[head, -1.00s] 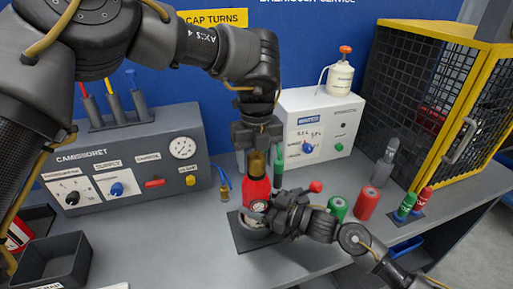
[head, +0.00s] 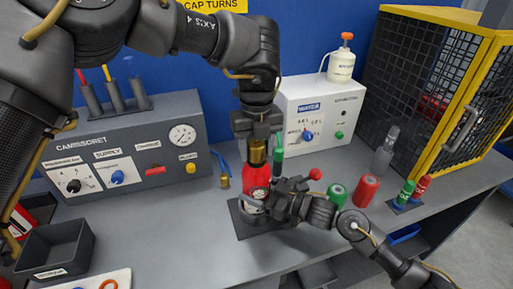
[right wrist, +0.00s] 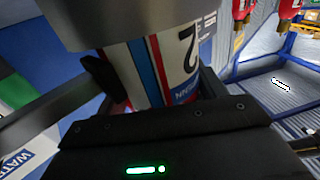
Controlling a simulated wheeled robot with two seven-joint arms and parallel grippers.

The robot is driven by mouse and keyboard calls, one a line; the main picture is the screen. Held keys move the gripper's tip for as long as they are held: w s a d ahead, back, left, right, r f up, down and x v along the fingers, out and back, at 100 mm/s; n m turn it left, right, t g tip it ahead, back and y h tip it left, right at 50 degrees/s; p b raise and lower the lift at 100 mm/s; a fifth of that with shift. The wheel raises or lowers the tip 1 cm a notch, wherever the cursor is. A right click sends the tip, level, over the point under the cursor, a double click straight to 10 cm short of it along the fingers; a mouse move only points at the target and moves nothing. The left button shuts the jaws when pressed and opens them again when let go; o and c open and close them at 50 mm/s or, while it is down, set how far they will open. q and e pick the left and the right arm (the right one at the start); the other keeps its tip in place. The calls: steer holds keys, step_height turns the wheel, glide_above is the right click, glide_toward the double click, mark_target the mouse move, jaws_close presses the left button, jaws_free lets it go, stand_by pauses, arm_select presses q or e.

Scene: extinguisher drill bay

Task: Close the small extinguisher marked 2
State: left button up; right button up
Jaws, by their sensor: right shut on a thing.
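The small red extinguisher (head: 256,178) stands upright on a dark plate on the bench in the head view, with a brass top (head: 257,151). The right wrist view shows its white label with red and blue stripes and a large black 2 (right wrist: 188,50). My right gripper (head: 262,200) is shut around its lower body from the right. My left gripper (head: 257,130) points straight down at the brass top from above. Whether its fingers grip the brass is hidden by the dark jaws. The lower body is partly covered by my right gripper.
A grey control panel (head: 130,168) stands to the left and a white box (head: 318,115) behind. Red (head: 366,190) and green (head: 336,194) cylinders and a small stand of bottles are to the right, before a yellow-framed cage (head: 440,90). Bench front is mostly clear.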

arm_select(q)
steer(key=o, duration=0.3)
steer(key=shift+o, duration=0.2)
steer(key=shift+r, duration=0.1)
step_height(320, 180, up, 12)
steer(key=shift+f, duration=0.1)
arm_select(e)
steer(key=o, duration=1.9)
steer(key=shift+o, duration=0.2)
